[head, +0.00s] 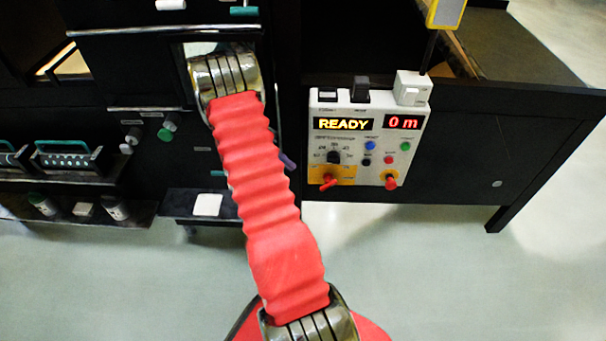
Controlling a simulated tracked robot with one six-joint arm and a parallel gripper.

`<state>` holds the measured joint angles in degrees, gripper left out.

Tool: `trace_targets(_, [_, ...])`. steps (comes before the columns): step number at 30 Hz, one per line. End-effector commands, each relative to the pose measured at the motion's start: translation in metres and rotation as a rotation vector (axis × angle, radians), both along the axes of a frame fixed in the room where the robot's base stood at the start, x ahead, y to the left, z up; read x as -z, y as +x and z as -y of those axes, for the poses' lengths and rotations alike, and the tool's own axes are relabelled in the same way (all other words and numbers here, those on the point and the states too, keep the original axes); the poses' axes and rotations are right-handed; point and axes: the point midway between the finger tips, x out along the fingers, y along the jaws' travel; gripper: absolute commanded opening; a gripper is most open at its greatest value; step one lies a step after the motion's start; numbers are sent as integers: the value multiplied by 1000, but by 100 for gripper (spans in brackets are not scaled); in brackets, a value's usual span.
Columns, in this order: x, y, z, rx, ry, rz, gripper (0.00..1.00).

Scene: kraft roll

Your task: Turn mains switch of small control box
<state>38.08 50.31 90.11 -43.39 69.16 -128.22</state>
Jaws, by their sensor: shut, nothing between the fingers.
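The small control box (352,172) is a pale panel mounted on the front of the black bench, right of centre in the head view. Its displays (343,124) read "READY" and "0 m". At its lower left, a red rotary handle (328,183) sits on a yellow plate and looks like the mains switch; it lies at a slant. A red mushroom-shaped button (391,184) is at the lower right. A black selector knob and several small coloured buttons lie between. My red-sleeved arm reaches up left of the box, apart from it in the picture. My gripper does not show.
The black bench (470,150) extends right. A white block (411,88) and a pole with a yellow-edged sign (445,12) stand above the box. Black shelving with tools (68,160) is at left. The pale floor (400,270) in front is clear.

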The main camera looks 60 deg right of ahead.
Motion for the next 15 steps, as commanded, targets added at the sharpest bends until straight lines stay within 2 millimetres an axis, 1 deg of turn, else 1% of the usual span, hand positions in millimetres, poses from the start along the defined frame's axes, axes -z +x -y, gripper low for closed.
trace_targets(5, [12, -12, 5, 3, 1, -1, 0])
trace_targets(15, [49, -45, 22, 6, 2, -2, 0])
